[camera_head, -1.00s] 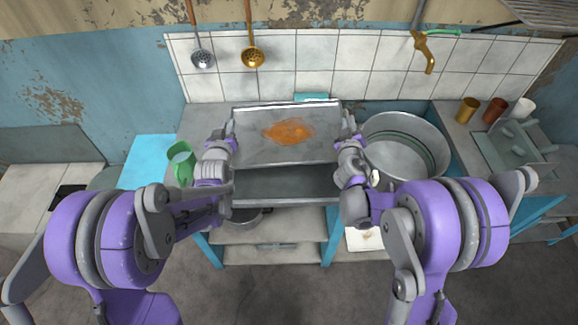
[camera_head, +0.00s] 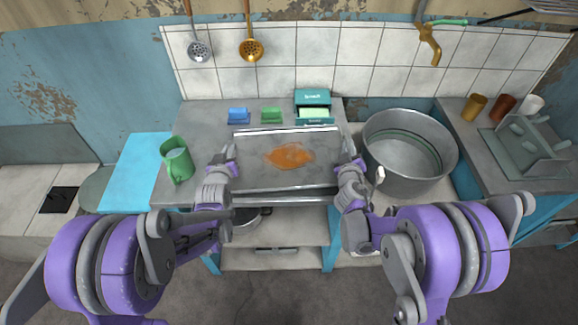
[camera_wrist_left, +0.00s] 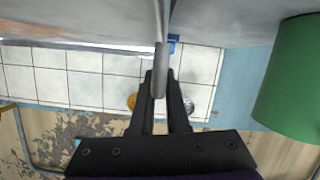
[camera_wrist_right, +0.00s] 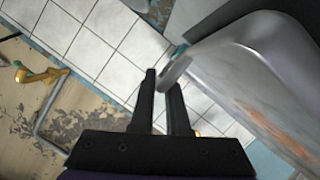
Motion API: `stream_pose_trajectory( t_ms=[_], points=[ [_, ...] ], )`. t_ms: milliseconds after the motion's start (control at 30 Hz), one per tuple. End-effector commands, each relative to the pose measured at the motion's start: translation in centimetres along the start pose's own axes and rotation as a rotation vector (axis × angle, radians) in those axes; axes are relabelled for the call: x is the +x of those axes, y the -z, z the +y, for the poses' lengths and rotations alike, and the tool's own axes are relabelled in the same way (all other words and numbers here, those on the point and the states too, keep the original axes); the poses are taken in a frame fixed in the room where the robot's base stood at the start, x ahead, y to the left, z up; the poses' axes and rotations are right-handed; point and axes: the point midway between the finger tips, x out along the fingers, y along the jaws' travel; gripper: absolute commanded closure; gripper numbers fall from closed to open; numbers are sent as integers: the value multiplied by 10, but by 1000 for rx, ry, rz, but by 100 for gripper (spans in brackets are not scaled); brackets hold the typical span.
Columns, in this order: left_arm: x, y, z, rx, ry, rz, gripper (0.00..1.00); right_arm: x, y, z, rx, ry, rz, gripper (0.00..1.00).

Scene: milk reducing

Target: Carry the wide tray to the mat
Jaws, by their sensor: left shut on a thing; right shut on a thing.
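The wide grey metal tray (camera_head: 252,178), with an orange stain in its middle, is in front of me in the head view. My left gripper (camera_head: 231,155) is shut on its left handle, which also shows in the left wrist view (camera_wrist_left: 159,70). My right gripper (camera_head: 346,153) is shut on its right handle, seen in the right wrist view (camera_wrist_right: 176,70). The tray looks about level, over the front part of the counter; its exact height is unclear. A flat bright blue mat (camera_head: 132,172) lies to the left.
A green jug (camera_head: 178,160) stands between mat and tray. Blue (camera_head: 238,115) and green (camera_head: 271,115) sponges and a teal box (camera_head: 313,98) are behind the tray. A big metal pot (camera_head: 408,165) stands close on the right. The mat's surface looks clear.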

Motion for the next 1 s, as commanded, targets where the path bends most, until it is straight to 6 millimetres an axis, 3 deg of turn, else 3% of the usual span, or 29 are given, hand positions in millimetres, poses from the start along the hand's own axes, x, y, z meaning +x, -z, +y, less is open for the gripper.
stream_pose_trajectory(
  t_ms=[200, 533, 567, 700, 1000],
  points=[
    [1, -12, -3, 0, 1, -3, 100, 1, -11, -7, -1, 2, -4, 100],
    [1, -12, -3, 0, 1, -3, 100, 1, -11, -7, -1, 2, -4, 100],
    [1, -13, -3, 0, 1, -5, 83, 1, -11, -7, -1, 2, -4, 83],
    [1, -13, -3, 0, 1, -5, 58, 1, -11, -7, -1, 2, -4, 58],
    [0, -13, -3, 0, 1, -5, 57, 1, -11, -7, -1, 3, -4, 57]
  ],
)
